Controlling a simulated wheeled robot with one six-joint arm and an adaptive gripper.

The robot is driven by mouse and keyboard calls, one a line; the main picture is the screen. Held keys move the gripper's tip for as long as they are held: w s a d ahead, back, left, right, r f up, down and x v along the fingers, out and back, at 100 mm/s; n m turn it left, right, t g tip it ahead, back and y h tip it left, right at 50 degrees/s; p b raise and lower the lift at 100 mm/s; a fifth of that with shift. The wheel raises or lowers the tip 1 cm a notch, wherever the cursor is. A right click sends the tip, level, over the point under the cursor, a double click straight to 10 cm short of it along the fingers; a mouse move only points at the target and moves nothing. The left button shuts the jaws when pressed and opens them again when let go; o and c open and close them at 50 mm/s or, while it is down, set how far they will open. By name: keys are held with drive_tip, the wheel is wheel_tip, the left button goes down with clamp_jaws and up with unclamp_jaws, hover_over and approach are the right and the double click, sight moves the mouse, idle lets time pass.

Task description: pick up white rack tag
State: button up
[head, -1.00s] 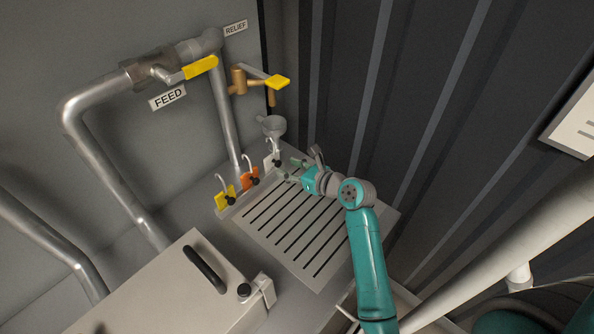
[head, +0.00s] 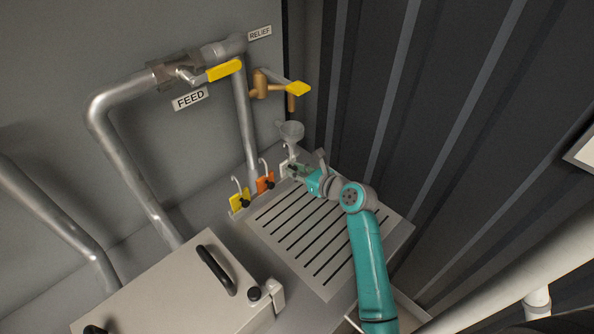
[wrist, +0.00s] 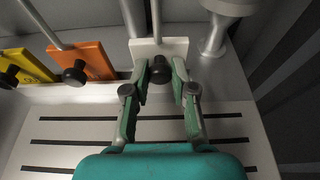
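The white rack tag (head: 284,167) stands at the right end of the row of tags, at the back edge of the slotted plate. In the wrist view the white tag (wrist: 160,48) is straight ahead, with a black knob (wrist: 158,70) on its front and a metal rod above it. My gripper (head: 294,168) is at the tag. In the wrist view my gripper (wrist: 160,68) has its green fingers apart, one on each side of the knob. A gap shows between the knob and the right finger. The gripper partly hides the tag in the head view.
An orange tag (head: 265,182) and a yellow tag (head: 240,201) stand left of the white one. A grey funnel (head: 291,130) is close behind it. The slotted plate (head: 345,272) lies below. A yellow-handled valve (head: 298,88) and corrugated wall are nearby.

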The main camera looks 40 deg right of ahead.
drive_tip(key=shift+c, duration=0.9)
drive_tip(key=shift+r, duration=0.1)
drive_tip(key=shift+r, duration=2.2)
